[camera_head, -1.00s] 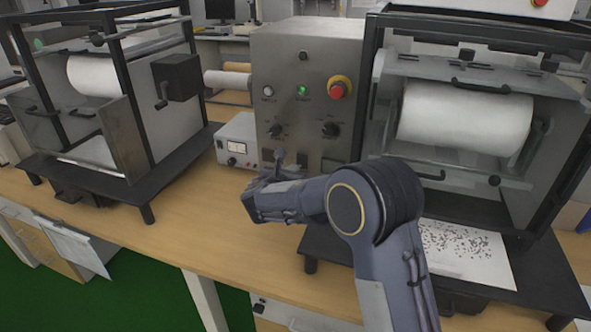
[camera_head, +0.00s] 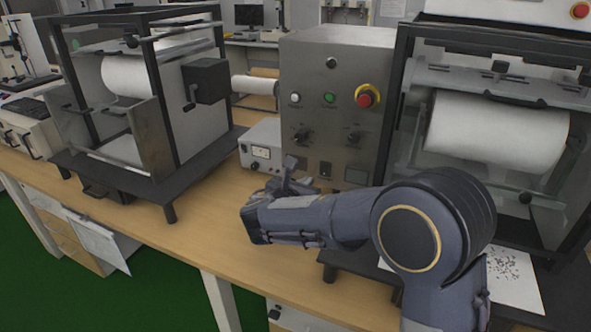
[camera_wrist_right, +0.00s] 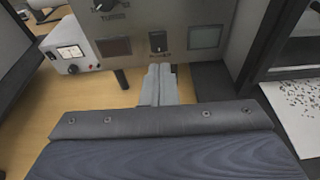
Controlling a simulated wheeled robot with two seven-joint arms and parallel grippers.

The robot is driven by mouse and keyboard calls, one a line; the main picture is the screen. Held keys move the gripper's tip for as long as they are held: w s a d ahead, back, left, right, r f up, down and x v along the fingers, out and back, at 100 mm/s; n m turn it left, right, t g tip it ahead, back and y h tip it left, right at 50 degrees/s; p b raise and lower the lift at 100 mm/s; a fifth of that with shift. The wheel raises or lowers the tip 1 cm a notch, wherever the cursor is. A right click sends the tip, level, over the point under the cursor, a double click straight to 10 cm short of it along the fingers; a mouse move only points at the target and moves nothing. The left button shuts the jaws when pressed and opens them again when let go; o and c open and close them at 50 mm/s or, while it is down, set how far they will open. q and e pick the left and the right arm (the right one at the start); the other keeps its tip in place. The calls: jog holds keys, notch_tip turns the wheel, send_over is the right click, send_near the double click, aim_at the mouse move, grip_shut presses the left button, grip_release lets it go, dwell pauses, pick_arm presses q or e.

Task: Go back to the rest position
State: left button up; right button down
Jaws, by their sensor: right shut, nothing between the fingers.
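My right arm reaches in from the lower right of the head view. Its right gripper (camera_head: 290,170) is in front of the grey control box, above the wooden table. In the right wrist view the two fingers of this gripper (camera_wrist_right: 160,80) are together with nothing between them. They point toward the lower front of the control box (camera_head: 310,75), below its switch and small dark windows. I cannot tell the exact gap to the box. My left gripper and left arm are not in view.
A small white meter box (camera_head: 262,146) stands left of the control box. Black-framed roller machines stand at the left (camera_head: 160,120) and right (camera_head: 400,120). A speckled sheet (camera_head: 515,280) lies under the right machine. Bare table (camera_head: 200,235) is free in front.

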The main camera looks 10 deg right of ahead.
jog(key=s+d+f+m+g+y+p, duration=0.1)
jog(key=s+d+m+g+y+p, duration=0.25)
jog(key=s+d+m+g, duration=0.9)
jog(key=s+a+m+t+y+p, duration=0.1)
jog(key=s+a+m+t+y, duration=0.2)
jog(key=s+m, duration=0.6)
jog(key=s+a+m+t+y+p, duration=0.1)
jog(key=s+a+m+t+y, duration=0.2)
jog(key=s, duration=1.2)
jog(key=r+m+y, duration=0.1)
jog(key=m+y, duration=0.2)
jog(key=m, duration=0.3)
jog(key=shift+s+a, duration=0.15)
